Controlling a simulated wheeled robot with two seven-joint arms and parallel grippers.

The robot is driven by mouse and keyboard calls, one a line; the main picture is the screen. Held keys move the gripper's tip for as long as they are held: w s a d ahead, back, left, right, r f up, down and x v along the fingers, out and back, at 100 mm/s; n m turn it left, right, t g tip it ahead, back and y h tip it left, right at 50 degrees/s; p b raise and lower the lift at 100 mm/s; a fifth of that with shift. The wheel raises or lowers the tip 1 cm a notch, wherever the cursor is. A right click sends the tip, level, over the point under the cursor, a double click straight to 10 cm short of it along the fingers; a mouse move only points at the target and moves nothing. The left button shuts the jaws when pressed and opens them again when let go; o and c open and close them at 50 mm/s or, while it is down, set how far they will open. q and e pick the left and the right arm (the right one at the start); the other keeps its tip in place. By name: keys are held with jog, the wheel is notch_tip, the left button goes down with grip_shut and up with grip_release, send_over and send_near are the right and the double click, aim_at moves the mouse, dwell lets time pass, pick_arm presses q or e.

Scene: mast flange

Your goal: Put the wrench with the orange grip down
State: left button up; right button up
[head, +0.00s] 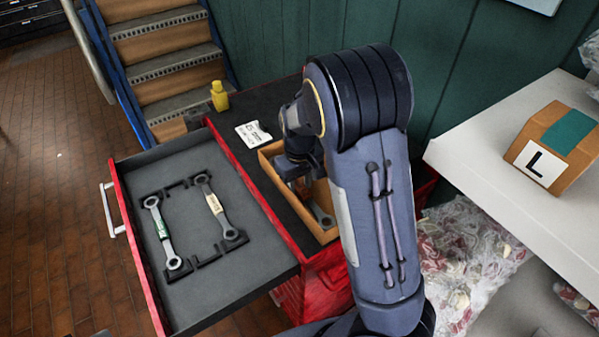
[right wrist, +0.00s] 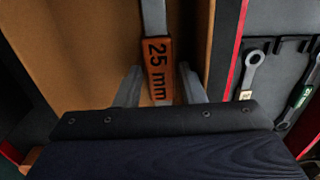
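The wrench with the orange grip (right wrist: 158,70), marked "25 mm", is in the tan wooden tray (head: 327,236) on top of the red cabinet. In the head view its ring end (head: 322,216) shows, while my right arm hides much of the rest. My right gripper (right wrist: 160,80) reaches down into the tray. Its two fingers stand on either side of the orange grip, with a visible gap on each side, so it looks open around the grip. My left gripper is not in view.
The open drawer (head: 240,285) holds a green-labelled wrench (head: 161,232) and a cream-labelled wrench (head: 216,207) beside black holders. A yellow bottle (head: 219,97) and a paper label (head: 253,134) are on the cabinet top. A box marked L (head: 545,160) stands on the white bench (head: 470,155).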

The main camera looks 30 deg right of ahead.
aim_at(300, 187)
notch_tip(300, 187, up, 12)
jog(key=shift+b, duration=0.45)
jog(key=shift+f, duration=0.1)
